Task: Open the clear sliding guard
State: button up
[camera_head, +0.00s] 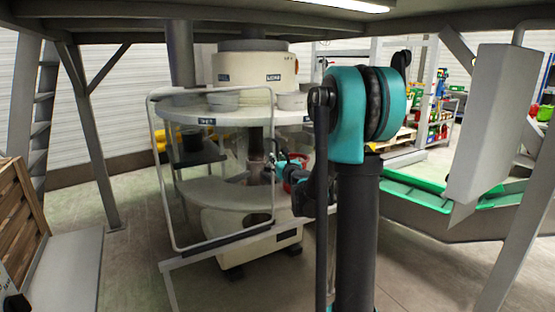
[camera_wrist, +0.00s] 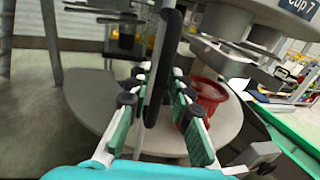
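The clear sliding guard (camera_head: 212,248) is a see-through panel in a rounded grey frame, standing upright in front of the round machine in the head view. My gripper (camera_head: 276,166) is at the right edge of this frame. In the wrist view, my gripper (camera_wrist: 160,82) has its two green-padded fingers apart. A dark upright bar (camera_wrist: 166,60), which looks like the guard's handle, stands between them. I see gaps beside the bar, but cannot tell whether either finger touches it. Part of my arm hides the area right of the guard in the head view.
The round machine (camera_head: 240,192) has grey shelves behind the guard. A red bowl (camera_wrist: 208,97) is near my right finger. A green-lined conveyor (camera_head: 415,191) lies to the right, and a wooden crate (camera_head: 18,215) to the left. Open floor lies left of the machine.

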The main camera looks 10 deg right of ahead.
jog(key=s+d, duration=0.1)
jog(key=s, duration=1.1)
jog(key=shift+d, duration=0.4)
jog(key=s+a+f+n+g+y, duration=0.2)
jog(key=s+a+f+n+g, duration=0.35)
jog(key=n, duration=0.55)
jog(key=s+a+f+n+g+y, duration=0.15)
jog(key=s+a+f+n, duration=0.25)
jog(key=s+f+n, duration=0.45)
jog(key=s+d+f+n+g+h, duration=0.3)
jog(key=s+d+f+n, duration=0.1)
jog(key=s+n, duration=0.3)
jog(key=s+d+f+n+g+h, duration=0.3)
jog(key=s+d+f+n, duration=0.2)
jog(key=s+n, duration=0.2)
jog(key=shift+s+f+n+g, duration=0.25)
jog(key=shift+s+n+g, duration=0.1)
jog(key=shift+s, duration=0.65)
